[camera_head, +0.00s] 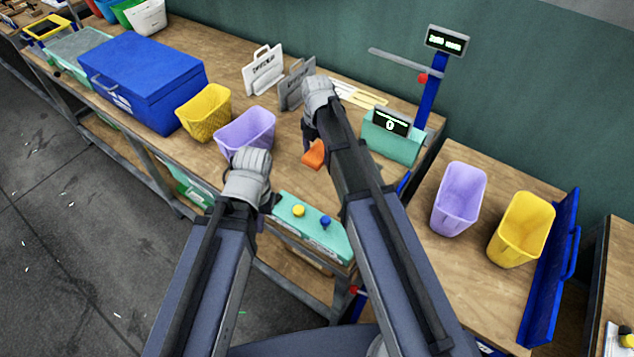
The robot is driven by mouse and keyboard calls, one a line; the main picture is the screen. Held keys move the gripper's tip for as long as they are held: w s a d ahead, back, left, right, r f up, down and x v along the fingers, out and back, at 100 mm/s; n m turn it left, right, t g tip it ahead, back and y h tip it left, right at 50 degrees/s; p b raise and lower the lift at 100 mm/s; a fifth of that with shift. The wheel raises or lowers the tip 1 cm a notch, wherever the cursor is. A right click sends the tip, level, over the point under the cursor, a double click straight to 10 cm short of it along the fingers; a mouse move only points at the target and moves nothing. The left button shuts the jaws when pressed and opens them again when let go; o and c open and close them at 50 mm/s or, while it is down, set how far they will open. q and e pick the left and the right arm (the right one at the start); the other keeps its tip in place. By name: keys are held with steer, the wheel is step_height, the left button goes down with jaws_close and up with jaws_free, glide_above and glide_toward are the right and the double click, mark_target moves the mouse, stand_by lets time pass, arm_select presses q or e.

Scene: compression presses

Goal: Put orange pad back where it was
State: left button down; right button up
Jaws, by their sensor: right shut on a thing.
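The orange pad (314,155) is at the middle of the view, above the wooden bench. My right gripper (311,141) is shut on it, with the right wrist just above; its fingers are mostly hidden by the arm. My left gripper (266,204) is at the bench's front edge, below the lilac bin and left of the button box. It is empty as far as I can see, but its fingers are dark and partly hidden, so their opening is unclear.
A lilac bin (244,131), yellow bin (204,112) and blue case (144,80) stand left. Grey upright plates (297,85) stand behind my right wrist. The button box (311,226) is in front; a teal press unit (391,137) is right. More bins (459,199) stand further right.

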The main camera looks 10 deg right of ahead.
mark_target(317, 183)
steer(key=shift+w+f+b, duration=0.2)
steer(key=shift+f+b, duration=0.4)
steer(key=shift+f, duration=0.2)
step_height(317, 183, down, 10)
steer(key=b, duration=1)
steer(key=shift+f, duration=0.15)
steer(key=o, duration=1.4)
